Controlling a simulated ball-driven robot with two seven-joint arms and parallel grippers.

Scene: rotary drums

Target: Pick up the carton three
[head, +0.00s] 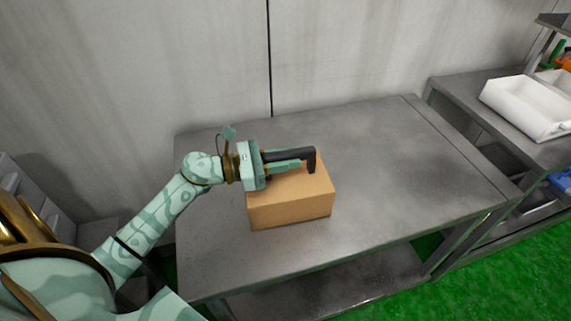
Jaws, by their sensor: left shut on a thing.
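A brown carton (291,209) is on the grey metal table (390,160), left of the table's middle. It looks upright, and I cannot tell whether its base touches the tabletop. My left gripper (304,166) reaches in from the left across the carton's top and is shut on it. The gripper's dark finger and green finger hide part of the top, and the exact contact is hard to see. No label or number shows on the carton. My right gripper is not in view.
The rest of the tabletop is clear. A concrete wall (350,50) stands behind it. At right, a second metal table (465,95) holds a white bin (530,105). Grey stepped shapes (35,190) stand at far left. The floor (480,270) is green.

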